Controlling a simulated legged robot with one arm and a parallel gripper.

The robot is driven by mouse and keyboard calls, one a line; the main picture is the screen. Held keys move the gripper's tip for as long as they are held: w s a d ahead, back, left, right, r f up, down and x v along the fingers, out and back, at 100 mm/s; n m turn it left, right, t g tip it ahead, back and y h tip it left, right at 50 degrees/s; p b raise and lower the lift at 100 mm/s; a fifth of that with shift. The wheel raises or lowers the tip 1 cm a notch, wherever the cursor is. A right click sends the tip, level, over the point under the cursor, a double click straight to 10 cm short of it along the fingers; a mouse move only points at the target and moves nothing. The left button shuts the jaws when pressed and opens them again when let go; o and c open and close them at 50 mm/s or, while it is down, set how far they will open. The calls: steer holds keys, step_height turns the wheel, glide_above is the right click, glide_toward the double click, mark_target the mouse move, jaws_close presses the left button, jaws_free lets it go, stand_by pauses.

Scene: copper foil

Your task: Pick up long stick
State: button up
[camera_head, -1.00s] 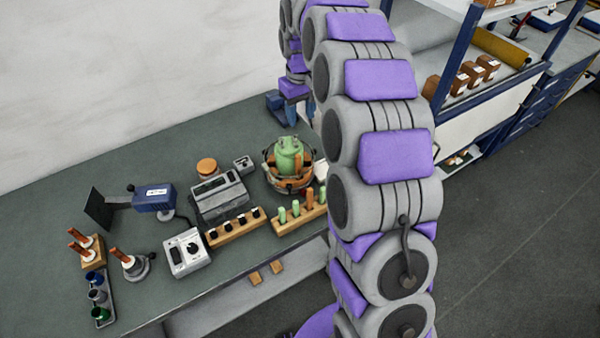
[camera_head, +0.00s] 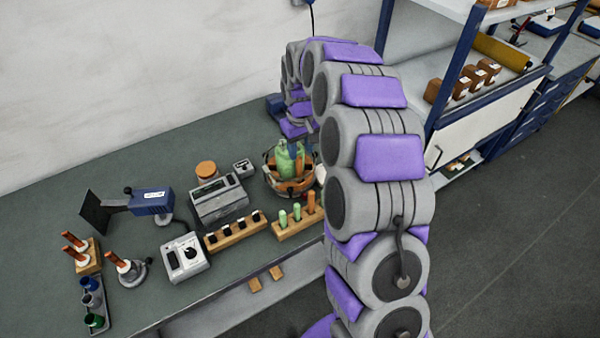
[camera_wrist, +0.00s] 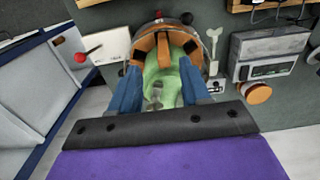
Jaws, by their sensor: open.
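My gripper (camera_wrist: 160,68) is open, its two blue fingers apart with nothing held between them. In the wrist view it reaches over a round, copper-rimmed pot (camera_wrist: 207,47) with a green body (camera_wrist: 163,75) inside; whether the fingers touch it I cannot tell. In the head view my arm bends down to this pot (camera_head: 272,180), which is partly hidden. No thing is plainly the long stick.
A grey instrument (camera_head: 218,200), a white control box (camera_head: 185,258), a blue device with a black plate (camera_head: 152,201) and a wooden rack of green and orange pegs (camera_head: 300,222) crowd the green bench (camera_head: 60,190). A blue-framed shelf (camera_head: 455,85) stands right of my arm.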

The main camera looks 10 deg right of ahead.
mark_target(299, 157)
steer(key=shift+a+f, duration=0.25)
steer(key=shift+f, duration=0.2)
steer(key=f, duration=0.2)
steer(key=f+b, duration=0.1)
steer(key=shift+a+f, duration=0.25)
steer(key=shift+f, duration=0.05)
steer(key=shift+d+f, duration=0.25)
steer(key=shift+f, duration=0.1)
steer(key=shift+d, duration=0.1)
steer(key=shift+c, duration=0.3)
jaws_close()
